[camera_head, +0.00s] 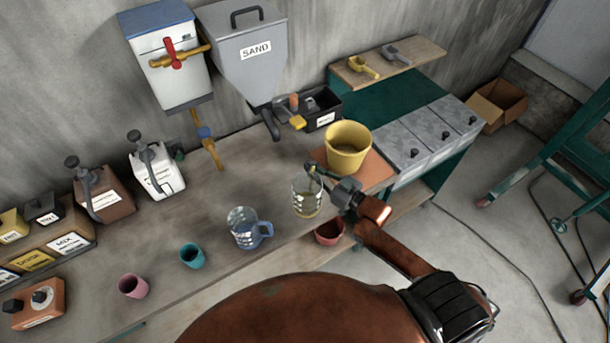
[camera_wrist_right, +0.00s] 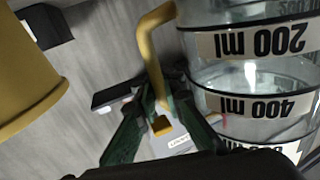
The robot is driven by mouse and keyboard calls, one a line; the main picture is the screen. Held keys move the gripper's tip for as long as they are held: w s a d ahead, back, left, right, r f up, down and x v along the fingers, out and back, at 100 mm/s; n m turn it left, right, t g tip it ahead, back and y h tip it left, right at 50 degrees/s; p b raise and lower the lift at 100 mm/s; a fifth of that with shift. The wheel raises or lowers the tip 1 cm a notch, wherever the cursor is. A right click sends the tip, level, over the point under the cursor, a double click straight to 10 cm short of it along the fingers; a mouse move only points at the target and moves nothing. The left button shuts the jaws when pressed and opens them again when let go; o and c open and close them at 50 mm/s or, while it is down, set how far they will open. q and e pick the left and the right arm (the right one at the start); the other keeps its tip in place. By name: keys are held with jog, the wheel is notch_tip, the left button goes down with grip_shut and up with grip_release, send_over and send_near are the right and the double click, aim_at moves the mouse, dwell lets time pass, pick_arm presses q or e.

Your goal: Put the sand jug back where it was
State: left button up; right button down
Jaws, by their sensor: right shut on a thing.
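A clear measuring jug with a yellow handle (camera_head: 307,203) is upright at the front right of the workbench (camera_head: 215,190). I cannot tell whether its base touches the bench. My right gripper (camera_head: 332,186) reaches it from the right and is shut on its handle. In the right wrist view the fingers (camera_wrist_right: 160,112) close around the yellow handle, and the jug wall (camera_wrist_right: 250,85) shows 200 ml and 400 ml labels. The hopper marked SAND (camera_head: 250,60) hangs on the wall behind. My left gripper is out of view.
A blue-handled jug (camera_head: 243,229) stands left of the held jug. A yellow bucket (camera_head: 347,148) stands close behind on the right. A teal cup (camera_head: 191,255) and a pink cup (camera_head: 133,286) stand further left.

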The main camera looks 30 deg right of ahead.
jog(key=shift+w+a+f, duration=0.15)
jog(key=shift+w+f, duration=0.35)
jog(key=shift+f, duration=0.65)
jog(key=shift+w+a+f, duration=0.15)
jog(key=shift+w+f, duration=0.4)
jog(key=shift+f, duration=0.55)
jog(key=shift+w+a+f, duration=0.15)
jog(key=shift+w+f, duration=0.35)
jog(key=shift+f, duration=0.65)
jog(key=c, duration=2.6)
grip_release()
jog(key=shift+f, duration=0.2)
jog(key=o, duration=0.6)
jog(key=shift+r, duration=0.15)
jog(key=b+v, duration=0.1)
jog(key=v, duration=1.1)
jog(key=shift+r, duration=0.1)
